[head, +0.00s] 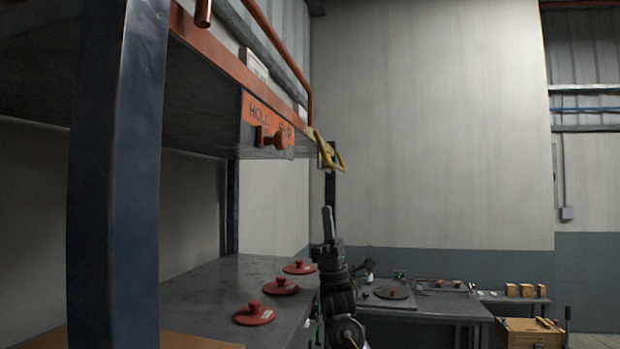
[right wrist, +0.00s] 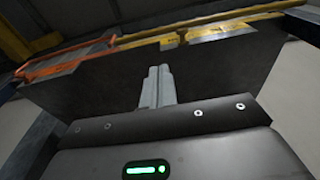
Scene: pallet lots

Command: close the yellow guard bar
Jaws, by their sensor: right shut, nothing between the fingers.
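The yellow guard bar (head: 330,153) shows at the far end of the upper shelf's front edge in the head view, small and seen almost end-on. In the right wrist view a yellow bar (right wrist: 207,30) runs along the top edge of a dark panel. I cannot tell its exact angle. My right gripper (head: 328,222) points up, below and apart from the guard bar in the head view. In the right wrist view its fingers (right wrist: 157,87) are together with nothing between them, in front of the dark panel. My left gripper is not in view.
An orange rail (head: 310,75) and an orange sign with a knob (head: 270,125) line the upper shelf. A blue post (head: 115,190) stands close at left. Red knobbed discs (head: 254,312) lie on the grey lower shelf. A grey workbench (head: 425,304) stands behind my arm.

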